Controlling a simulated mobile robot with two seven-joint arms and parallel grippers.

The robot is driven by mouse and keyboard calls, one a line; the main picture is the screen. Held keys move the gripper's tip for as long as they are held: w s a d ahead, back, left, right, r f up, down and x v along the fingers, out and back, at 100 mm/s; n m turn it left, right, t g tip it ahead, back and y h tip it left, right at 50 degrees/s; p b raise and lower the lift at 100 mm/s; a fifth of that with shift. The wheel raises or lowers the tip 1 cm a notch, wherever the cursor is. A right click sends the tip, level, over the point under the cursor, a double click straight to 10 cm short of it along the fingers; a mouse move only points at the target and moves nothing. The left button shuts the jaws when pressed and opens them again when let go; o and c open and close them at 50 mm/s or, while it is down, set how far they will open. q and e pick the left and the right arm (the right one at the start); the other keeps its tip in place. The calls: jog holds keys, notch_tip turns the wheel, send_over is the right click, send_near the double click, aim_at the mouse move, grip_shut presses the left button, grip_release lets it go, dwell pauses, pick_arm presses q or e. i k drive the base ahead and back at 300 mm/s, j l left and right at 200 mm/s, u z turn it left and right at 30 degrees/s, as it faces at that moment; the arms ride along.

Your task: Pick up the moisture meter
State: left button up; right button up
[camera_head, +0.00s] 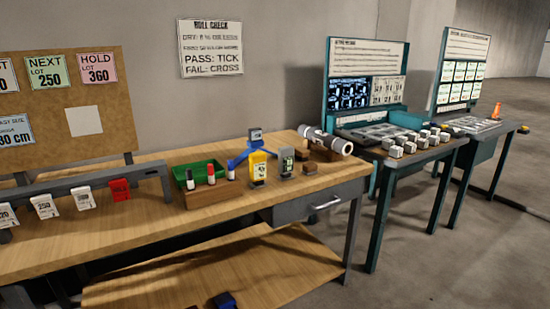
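Two upright handheld devices stand near the front edge of the wooden workbench, right of its middle. One is a yellow device (258,168) with a pale label and a dark lower part. The other is a grey device (287,161) with a greenish screen, just to its right. The print is too small to tell for sure which is the moisture meter; the yellow one looks most like it. Neither is held. Neither of my grippers can be made out.
A blue stand (240,158) with a grey head is behind the yellow device. A wooden holder (208,193) with several markers and a green bin (198,171) are left. A grey roll (328,141) and small wooden blocks lie right. A small dark-blue object (225,300) shows at the bottom edge, unclear.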

aim_at(257, 160)
jog(key=i+z, duration=0.25)
jog(key=i, duration=1.7)
